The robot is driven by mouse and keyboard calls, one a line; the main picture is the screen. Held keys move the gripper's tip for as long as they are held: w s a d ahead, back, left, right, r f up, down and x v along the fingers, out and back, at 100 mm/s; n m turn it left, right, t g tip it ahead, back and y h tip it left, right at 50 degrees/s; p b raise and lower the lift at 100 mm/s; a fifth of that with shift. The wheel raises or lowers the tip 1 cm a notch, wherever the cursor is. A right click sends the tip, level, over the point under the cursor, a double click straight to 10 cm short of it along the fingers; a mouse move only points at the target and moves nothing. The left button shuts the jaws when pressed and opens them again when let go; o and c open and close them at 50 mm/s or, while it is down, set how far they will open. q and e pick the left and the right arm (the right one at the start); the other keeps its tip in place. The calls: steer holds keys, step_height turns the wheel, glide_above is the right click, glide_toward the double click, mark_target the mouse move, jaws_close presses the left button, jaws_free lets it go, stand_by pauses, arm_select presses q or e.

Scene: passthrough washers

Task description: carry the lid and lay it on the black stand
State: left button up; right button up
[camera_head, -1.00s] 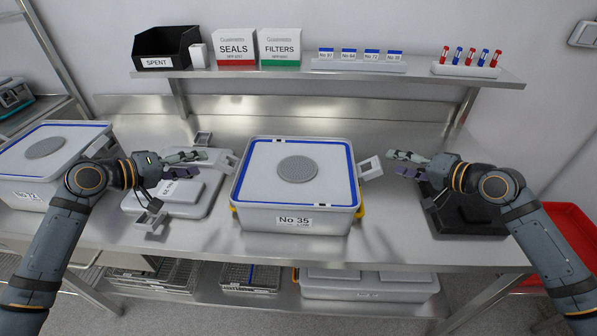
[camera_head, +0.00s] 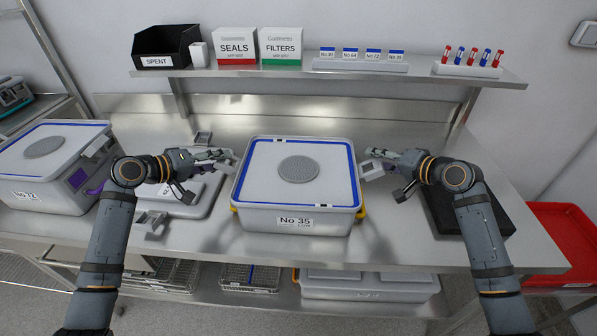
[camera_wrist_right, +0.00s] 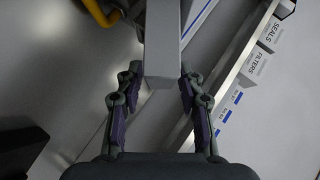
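The lid (camera_head: 265,165) is pale grey with a blue edge line and a round perforated disc. It lies on the container labelled No 35 (camera_head: 268,220). A grey handle tab sticks out at each side. My right gripper (camera_head: 373,160) is at the right tab (camera_head: 371,171). In the right wrist view, its open fingers (camera_wrist_right: 160,78) are on both sides of a grey tab (camera_wrist_right: 163,60), with gaps visible. My left gripper (camera_head: 226,157) is at the left tab (camera_head: 227,168); its finger gap is unclear. The black stand (camera_head: 515,225) lies right, partly hidden by my right arm.
A flat grey piece with tabs (camera_head: 195,205) lies left of the container, partly behind my left arm. Another container (camera_head: 50,180) stands far left. A shelf (camera_head: 330,75) with boxes runs along the back. A red bin (camera_head: 560,235) is at far right.

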arm_select(q)
jaws_close()
arm_select(e)
jaws_close()
arm_select(q)
steer(key=shift+r, duration=0.15)
arm_select(e)
steer(key=shift+r, duration=0.15)
